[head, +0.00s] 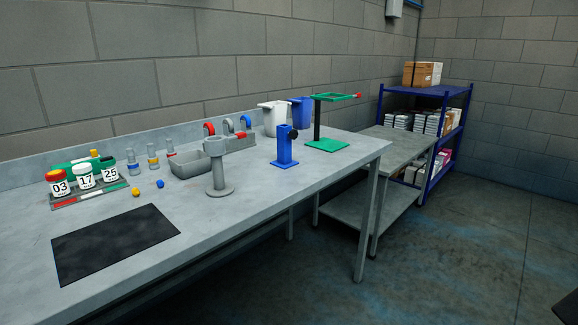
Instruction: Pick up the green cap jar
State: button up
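The green cap jar (110,174) is a white jar labelled 25. It stands upright at the right end of a row of three on a grey rack (93,199) at the left of the workbench. The white cap jar (84,179), labelled 17, is close beside it on the left. The red cap jar (59,187), labelled 03, is at the row's left end. A green object (73,168) behind partly overlaps the jars in view. My gripper is not in view.
The grey workbench (265,195) holds a black mat (113,241), a grey stand (217,172), a grey bin (191,166), a blue stand (285,150) and a green stand (326,144). Small bottles (153,157) stand right of the jars.

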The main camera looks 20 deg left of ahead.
aim_at(110, 175)
jog(key=u, duration=0.9)
jog(key=i, duration=0.9)
jog(key=u, duration=1.65)
jog(key=i, duration=1.1)
jog(key=u, duration=0.1)
